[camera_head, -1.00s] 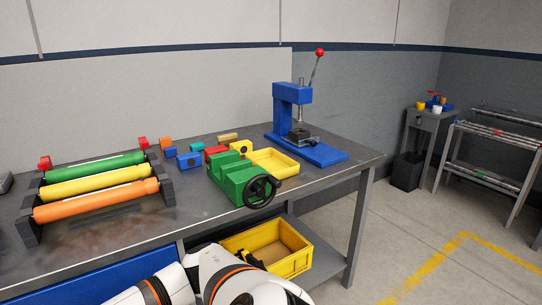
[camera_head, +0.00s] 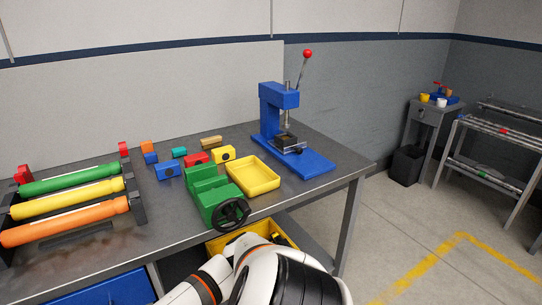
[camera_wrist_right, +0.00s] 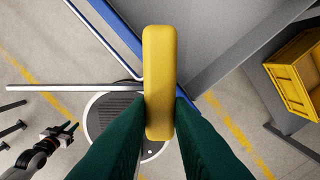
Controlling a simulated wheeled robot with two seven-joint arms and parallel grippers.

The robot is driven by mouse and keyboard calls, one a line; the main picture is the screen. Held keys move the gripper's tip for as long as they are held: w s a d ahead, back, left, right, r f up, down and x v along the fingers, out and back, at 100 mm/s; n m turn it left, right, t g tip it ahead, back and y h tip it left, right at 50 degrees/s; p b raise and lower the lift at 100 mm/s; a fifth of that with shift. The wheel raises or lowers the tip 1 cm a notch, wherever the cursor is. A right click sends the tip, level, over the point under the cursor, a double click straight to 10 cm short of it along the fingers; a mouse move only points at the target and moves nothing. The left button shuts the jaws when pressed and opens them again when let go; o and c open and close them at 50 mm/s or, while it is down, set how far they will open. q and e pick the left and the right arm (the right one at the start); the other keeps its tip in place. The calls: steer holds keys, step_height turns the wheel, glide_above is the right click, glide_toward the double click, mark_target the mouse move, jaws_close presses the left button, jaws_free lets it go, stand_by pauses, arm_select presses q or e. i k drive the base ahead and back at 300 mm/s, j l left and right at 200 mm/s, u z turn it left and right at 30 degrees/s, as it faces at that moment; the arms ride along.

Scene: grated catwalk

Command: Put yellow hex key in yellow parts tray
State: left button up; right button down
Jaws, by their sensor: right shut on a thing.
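The yellow hex key (camera_wrist_right: 158,60) is upright in the middle of the right wrist view. My right gripper (camera_wrist_right: 161,122) has its green fingers shut on its yellow grip, and a thin metal rod runs from it to the left. In the head view the key and right fingertips are hidden behind my white arm. The yellow parts tray (camera_head: 262,185), shallow and seemingly empty, lies on the bench between the green vise and the blue press. My left gripper (camera_wrist_right: 66,132) is small at the lower left of the right wrist view, its fingertips slightly apart and empty.
The green vise (camera_head: 208,192) with its black handwheel stands left of the tray, the blue press (camera_head: 280,118) behind right. Several coloured blocks lie behind the vise. A roller rack (camera_head: 70,205) fills the bench's left. A yellow bin (camera_head: 218,244) sits on the lower shelf.

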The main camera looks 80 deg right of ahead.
mark_target(251, 177)
steer(key=k+l, duration=0.15)
steer(key=l, duration=0.2)
steer(key=k+l, duration=0.2)
steer(key=l, duration=0.2)
steer(key=k+l, duration=0.15)
steer(key=l, duration=0.2)
steer(key=k+l, duration=0.15)
steer(key=l, duration=0.2)
steer(key=k+l, duration=0.2)
steer(key=l, duration=0.2)
steer(key=k+l, duration=0.15)
steer(key=l, duration=0.2)
steer(key=k+l+z, duration=0.1)
steer(key=l, duration=0.25)
steer(key=k, duration=0.05)
